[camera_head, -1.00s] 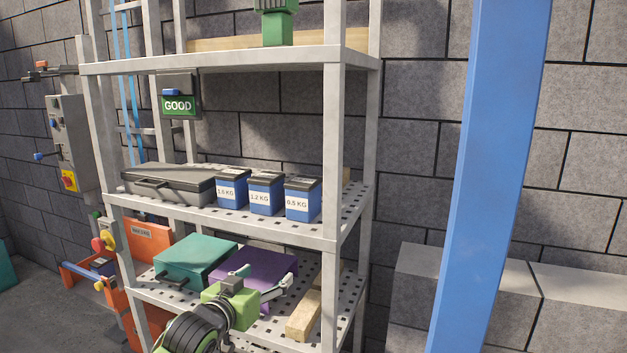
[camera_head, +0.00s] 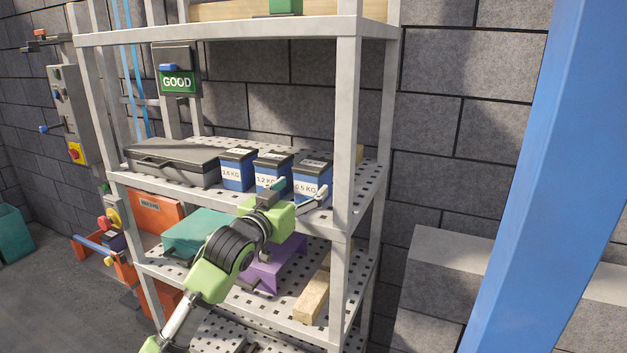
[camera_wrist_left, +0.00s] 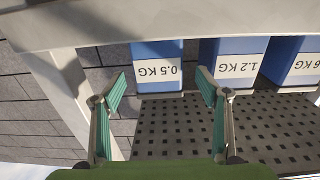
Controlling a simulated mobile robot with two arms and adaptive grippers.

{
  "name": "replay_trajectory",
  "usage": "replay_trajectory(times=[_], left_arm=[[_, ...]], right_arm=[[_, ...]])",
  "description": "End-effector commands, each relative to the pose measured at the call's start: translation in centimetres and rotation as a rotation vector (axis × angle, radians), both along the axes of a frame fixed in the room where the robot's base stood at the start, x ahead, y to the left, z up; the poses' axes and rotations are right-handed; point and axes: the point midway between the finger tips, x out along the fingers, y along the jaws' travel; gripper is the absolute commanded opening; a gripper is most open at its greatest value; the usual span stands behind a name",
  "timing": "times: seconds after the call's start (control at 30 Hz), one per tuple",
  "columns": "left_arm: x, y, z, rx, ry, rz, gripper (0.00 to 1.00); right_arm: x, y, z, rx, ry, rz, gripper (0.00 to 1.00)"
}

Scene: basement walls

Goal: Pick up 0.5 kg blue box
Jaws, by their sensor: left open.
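The blue 0.5 KG box (camera_head: 312,180) stands upright on the middle perforated shelf, the rightmost of three blue boxes with dark lids. My left gripper (camera_head: 301,197) is open and empty in front of it, its fingers spread across the lower front of the box in the head view. In the left wrist view, which is upside down, the 0.5 KG box (camera_wrist_left: 157,68) lies ahead between the open fingers (camera_wrist_left: 160,88). The fingers look short of the box. My right gripper is not in view.
The 1.2 KG box (camera_head: 271,172) stands close left of it, then the 1.6 KG box (camera_head: 237,170) and a grey case (camera_head: 172,162). A shelf post (camera_head: 346,140) rises close on the right. Teal and purple boxes (camera_head: 276,265) sit on the shelf below.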

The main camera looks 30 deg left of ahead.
Motion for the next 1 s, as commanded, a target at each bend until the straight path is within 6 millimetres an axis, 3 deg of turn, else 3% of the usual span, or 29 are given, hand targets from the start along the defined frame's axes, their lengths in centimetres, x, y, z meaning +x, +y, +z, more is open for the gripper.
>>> replay_trajectory(times=[0.13,0.43,0.77,0.87,1.0], left_arm=[[1.0,-0.1,0.2,-0.001,0.001,0.000,0.68],[4.6,-0.1,0.1,0.000,0.001,0.000,0.68],[5.2,-0.1,-0.2,0.001,0.001,0.000,0.68],[5.2,-0.1,-0.2,0.001,0.001,0.000,0.47],[5.2,-0.1,-0.2,0.001,0.001,0.000,0.11]], right_arm=[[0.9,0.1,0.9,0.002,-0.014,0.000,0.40],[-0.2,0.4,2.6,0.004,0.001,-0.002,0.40],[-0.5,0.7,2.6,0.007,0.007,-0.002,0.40],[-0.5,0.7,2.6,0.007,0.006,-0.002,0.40],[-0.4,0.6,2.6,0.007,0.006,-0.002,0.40]])
